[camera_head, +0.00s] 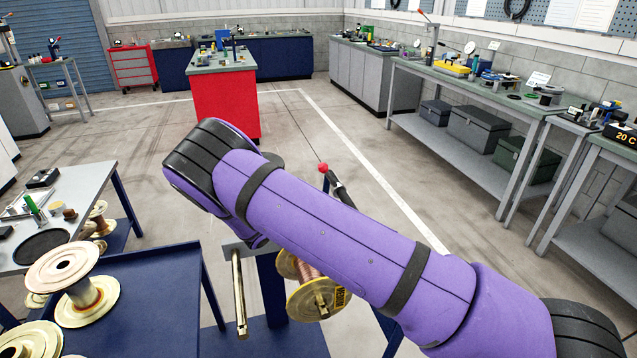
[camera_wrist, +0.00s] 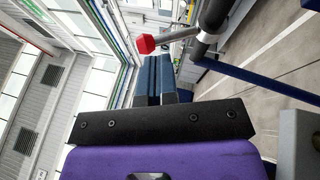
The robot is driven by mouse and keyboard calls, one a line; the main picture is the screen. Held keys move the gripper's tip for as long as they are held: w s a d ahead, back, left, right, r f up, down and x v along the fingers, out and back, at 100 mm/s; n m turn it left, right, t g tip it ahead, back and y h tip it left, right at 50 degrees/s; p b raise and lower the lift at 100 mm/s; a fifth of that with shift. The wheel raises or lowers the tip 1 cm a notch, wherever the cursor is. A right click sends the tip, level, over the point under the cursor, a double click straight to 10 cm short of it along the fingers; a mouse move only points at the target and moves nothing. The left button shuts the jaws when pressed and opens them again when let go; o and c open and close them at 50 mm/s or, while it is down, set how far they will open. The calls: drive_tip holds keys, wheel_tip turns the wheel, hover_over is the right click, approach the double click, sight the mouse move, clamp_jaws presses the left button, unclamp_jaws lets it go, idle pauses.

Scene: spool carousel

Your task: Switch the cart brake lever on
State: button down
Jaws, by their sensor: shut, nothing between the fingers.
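The brake lever has a red knob (camera_head: 323,167) on a grey rod, with a black part below it that runs behind my arm. In the wrist view the red knob (camera_wrist: 145,44) and its rod (camera_wrist: 178,35) lie just beyond my fingertips, with the black part and a blue bar to the right. My gripper (camera_wrist: 158,58) has its two dark blue fingers together with nothing between them. The fingertips appear close to the knob, but I cannot tell whether they touch it. In the head view my purple arm hides the gripper and the lever's lower end.
A blue cart (camera_head: 140,300) carries pale spools (camera_head: 85,293) at the lower left. A spool of copper wire (camera_head: 312,290) and a brass rod (camera_head: 239,290) show below my arm. A long workbench (camera_head: 455,85) lines the right wall. The floor around the red cabinet (camera_head: 225,105) is open.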

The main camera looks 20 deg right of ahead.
sight(329, 176)
drive_tip(key=w+a+f+n+t+y, duration=0.1)
drive_tip(key=a+f+n+t, duration=0.2)
drive_tip(key=a+f+t, duration=0.2)
drive_tip(key=shift+f+n+t, duration=0.4)
drive_tip(key=shift+f+t, duration=0.1)
drive_tip(key=s+d+x, duration=0.1)
drive_tip(key=s+x, duration=0.1)
drive_tip(key=x, duration=1)
drive_tip(key=shift+d+r, duration=0.45)
drive_tip(key=shift+d, duration=0.1)
